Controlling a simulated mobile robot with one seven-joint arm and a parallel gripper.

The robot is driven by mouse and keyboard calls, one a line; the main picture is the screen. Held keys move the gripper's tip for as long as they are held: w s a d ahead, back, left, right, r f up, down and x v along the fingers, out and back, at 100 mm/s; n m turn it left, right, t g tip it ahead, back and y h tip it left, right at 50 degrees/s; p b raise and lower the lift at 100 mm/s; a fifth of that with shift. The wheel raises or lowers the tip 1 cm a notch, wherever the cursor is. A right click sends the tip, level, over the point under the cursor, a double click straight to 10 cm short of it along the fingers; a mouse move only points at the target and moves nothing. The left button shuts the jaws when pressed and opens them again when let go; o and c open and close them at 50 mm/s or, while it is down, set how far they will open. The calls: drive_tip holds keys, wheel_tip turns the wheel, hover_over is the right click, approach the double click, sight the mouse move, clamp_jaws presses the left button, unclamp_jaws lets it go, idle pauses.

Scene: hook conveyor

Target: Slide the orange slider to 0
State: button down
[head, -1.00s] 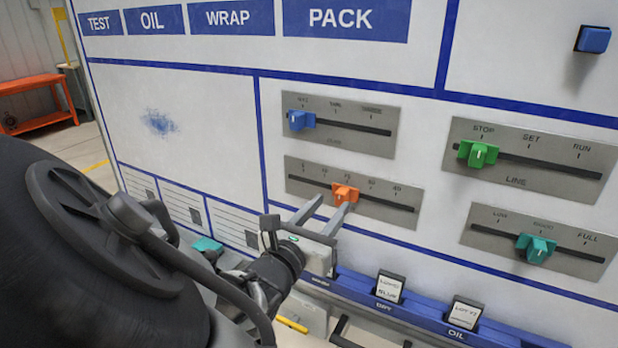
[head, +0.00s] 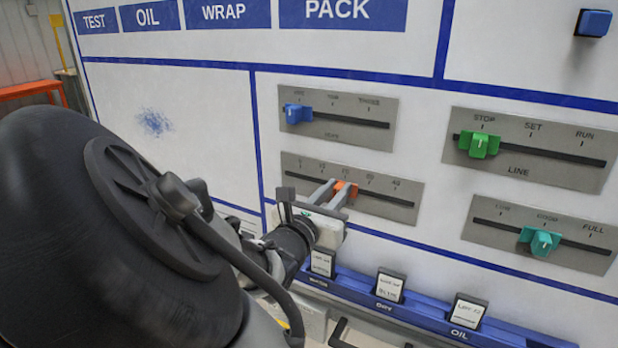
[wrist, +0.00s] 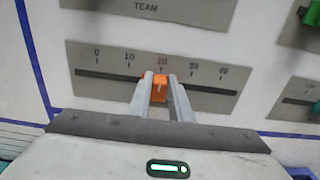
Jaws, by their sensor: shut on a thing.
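The orange slider (head: 346,189) sits on a grey plate (head: 398,204) with a horizontal slot and a numbered scale. In the wrist view the orange slider (wrist: 160,88) stands at the 20 mark, and the 0 mark is at the left end of the scale. My gripper (head: 334,190) has its two fingers on either side of the slider, shut on it. The fingers also show in the wrist view (wrist: 160,90), partly covering the slider's sides.
Above is a plate with a blue slider (head: 298,113). To the right are plates with a green slider (head: 479,144) and a teal slider (head: 540,241). Below, a blue ledge (head: 425,318) with label cards juts from the panel.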

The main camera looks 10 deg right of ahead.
drive_tip(key=w+a+p, duration=0.1)
drive_tip(key=w+a, duration=0.1)
drive_tip(key=a, duration=0.1)
drive_tip(key=w+a+p, duration=0.2)
drive_tip(key=a, duration=0.1)
drive_tip(key=w+a+p, duration=0.1)
drive_tip(key=w+a, duration=0.1)
drive_tip(key=a, duration=0.1)
drive_tip(key=shift+r+p, duration=0.1)
drive_tip(key=shift+p, duration=0.25)
drive_tip(key=shift+w+a, duration=0.1)
drive_tip(key=shift+a, duration=0.2)
drive_tip(key=c, duration=1.6)
unclamp_jaws()
drive_tip(key=shift+w+a, duration=0.1)
drive_tip(key=v, duration=1.7)
drive_tip(key=shift+s, duration=0.3)
